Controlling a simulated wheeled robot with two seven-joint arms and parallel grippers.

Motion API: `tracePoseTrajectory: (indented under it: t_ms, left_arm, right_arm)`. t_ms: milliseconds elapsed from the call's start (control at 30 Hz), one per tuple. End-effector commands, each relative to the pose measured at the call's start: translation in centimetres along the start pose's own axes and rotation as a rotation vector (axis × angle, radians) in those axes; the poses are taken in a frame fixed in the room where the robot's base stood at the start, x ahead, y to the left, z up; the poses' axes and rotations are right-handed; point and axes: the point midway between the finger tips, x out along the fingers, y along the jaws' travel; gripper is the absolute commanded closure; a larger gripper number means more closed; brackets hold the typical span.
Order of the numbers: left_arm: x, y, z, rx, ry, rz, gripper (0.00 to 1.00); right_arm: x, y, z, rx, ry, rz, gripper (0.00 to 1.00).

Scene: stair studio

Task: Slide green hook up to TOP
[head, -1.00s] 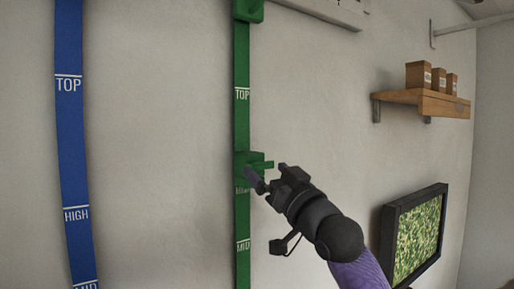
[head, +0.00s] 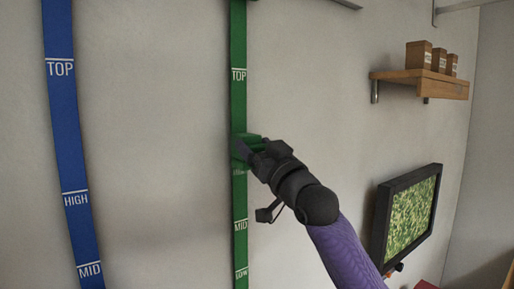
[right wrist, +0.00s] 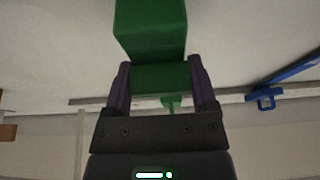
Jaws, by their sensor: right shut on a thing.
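The green hook (head: 240,147) sits on the vertical green rail (head: 239,105), below the TOP mark and above the MID mark, covering most of the label there. My right gripper (head: 257,150) is at the hook from the right, shut on it. My left gripper is not in view.
A blue rail (head: 62,130) with TOP, HIGH and MID marks runs up the wall at left. A wooden shelf (head: 425,85) with small boxes is at upper right. A framed green picture (head: 410,215) hangs at lower right.

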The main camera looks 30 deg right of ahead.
Motion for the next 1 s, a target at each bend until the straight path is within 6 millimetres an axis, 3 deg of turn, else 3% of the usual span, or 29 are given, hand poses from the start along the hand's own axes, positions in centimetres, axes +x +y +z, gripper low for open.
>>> tracePoseTrajectory:
  t_ms: [233,367,700,1000]
  left_arm:
    - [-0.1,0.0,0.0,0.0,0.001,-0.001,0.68]
    - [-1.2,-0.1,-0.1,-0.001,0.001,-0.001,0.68]
    - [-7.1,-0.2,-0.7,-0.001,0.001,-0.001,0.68]
    - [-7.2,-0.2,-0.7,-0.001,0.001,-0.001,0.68]
  right_arm:
    - [0.0,0.0,-0.1,0.0,0.0,0.001,1.0]
    - [0.5,0.0,-1.3,0.0,0.001,0.0,1.0]
    - [3.7,0.0,-9.4,-0.001,0.01,-0.001,1.0]
    - [6.2,0.0,-15.4,0.0,0.009,0.0,1.0]
